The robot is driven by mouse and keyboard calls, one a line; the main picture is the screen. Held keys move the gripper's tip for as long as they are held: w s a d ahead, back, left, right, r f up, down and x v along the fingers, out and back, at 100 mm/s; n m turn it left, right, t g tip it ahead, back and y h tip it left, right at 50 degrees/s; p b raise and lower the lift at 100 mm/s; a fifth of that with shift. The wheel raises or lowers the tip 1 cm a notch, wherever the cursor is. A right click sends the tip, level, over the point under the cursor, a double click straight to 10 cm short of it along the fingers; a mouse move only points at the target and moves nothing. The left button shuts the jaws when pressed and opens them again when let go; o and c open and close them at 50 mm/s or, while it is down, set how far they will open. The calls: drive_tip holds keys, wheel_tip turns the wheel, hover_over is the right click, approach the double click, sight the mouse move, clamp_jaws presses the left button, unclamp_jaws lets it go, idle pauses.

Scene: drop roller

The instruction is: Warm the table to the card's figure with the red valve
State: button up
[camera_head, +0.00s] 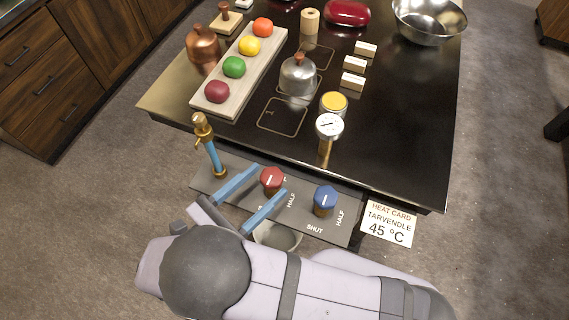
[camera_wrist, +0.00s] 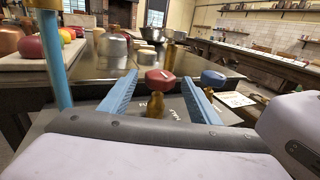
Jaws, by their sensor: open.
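The red valve (camera_head: 271,179) is a red knob with a white mark on the grey panel at the table's front edge; it also shows in the wrist view (camera_wrist: 160,82). My gripper (camera_head: 264,189) is open, its two blue fingers pointing toward the red valve with the knob just beyond and between them. I cannot tell whether they touch it. The heat card (camera_head: 388,222) reads "TARVENDLE 45 °C". The table (camera_head: 380,150) has a dark glossy top. A round dial gauge (camera_head: 329,126) stands at its front; its reading is too small to tell.
A blue valve (camera_head: 325,199) sits right of the red one, near "SHUT" and "HALF" labels. A brass-topped blue spout (camera_head: 212,150) stands left. A metal bowl (camera_head: 277,236) is partly hidden below my gripper.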

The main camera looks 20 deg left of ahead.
sight(280, 171)
drive_tip(key=p+x, duration=0.2)
drive_tip(key=x, duration=0.3)
drive_tip(key=shift+w+d+r, duration=0.15)
drive_tip(key=shift+w+d, duration=0.05)
drive_tip(key=shift+w, duration=0.1)
drive_tip(key=shift+w+d, duration=0.25)
drive_tip(key=shift+w, duration=0.45)
drive_tip(key=c, duration=1)
drive_tip(key=shift+c, duration=0.2)
